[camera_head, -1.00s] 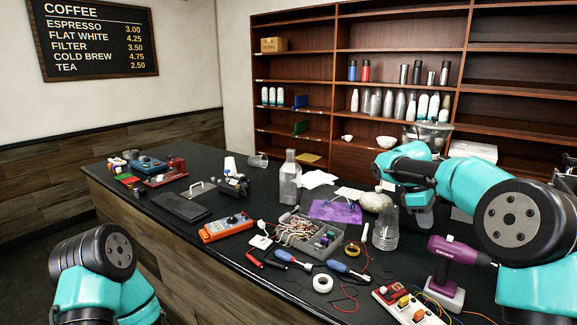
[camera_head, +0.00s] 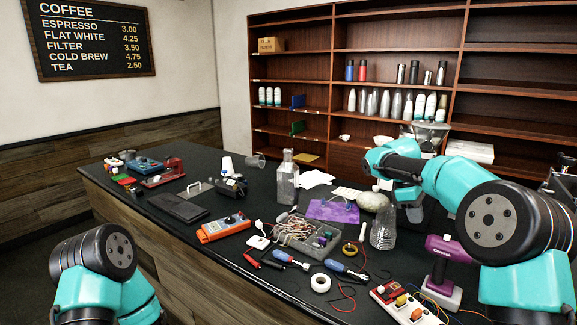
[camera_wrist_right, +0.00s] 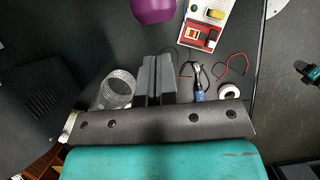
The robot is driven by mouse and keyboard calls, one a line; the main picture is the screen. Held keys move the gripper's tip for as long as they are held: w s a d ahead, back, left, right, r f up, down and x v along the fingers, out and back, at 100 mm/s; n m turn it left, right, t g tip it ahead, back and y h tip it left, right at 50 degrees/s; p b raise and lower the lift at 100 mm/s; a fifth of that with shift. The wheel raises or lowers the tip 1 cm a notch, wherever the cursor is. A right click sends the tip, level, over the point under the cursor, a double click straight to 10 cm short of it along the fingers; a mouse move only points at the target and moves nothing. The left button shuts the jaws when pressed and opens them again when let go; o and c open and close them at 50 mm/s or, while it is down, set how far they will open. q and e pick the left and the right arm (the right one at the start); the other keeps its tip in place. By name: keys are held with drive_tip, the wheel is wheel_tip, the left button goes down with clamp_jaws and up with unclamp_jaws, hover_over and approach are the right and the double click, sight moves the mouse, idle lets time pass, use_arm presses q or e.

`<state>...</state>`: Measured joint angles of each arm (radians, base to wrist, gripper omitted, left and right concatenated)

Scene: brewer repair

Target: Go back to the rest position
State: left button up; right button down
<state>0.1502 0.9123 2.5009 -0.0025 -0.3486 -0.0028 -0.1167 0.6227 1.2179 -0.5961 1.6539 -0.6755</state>
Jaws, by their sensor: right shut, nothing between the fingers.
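My right arm reaches in from the right in the head view, with its gripper (camera_head: 413,212) above the counter, behind the clear ribbed bottle. In the right wrist view the two grey fingers of that gripper (camera_wrist_right: 152,80) lie together with nothing between them. Of my left arm only a dark joint and teal links show at the lower left of the head view; its gripper is out of view.

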drive_tip(key=v, duration=0.8)
drive_tip(key=w+a+f+t+y, duration=0.1)
drive_tip(key=a+f+t+y, duration=0.1)
drive_tip(key=a+f+y, duration=0.3)
drive_tip(key=shift+w+a+f+n+t, duration=0.35)
drive_tip(key=shift+a+f, duration=1.1)
drive_tip(key=shift+a, duration=1.1)
idle(0.6)
idle(0.4)
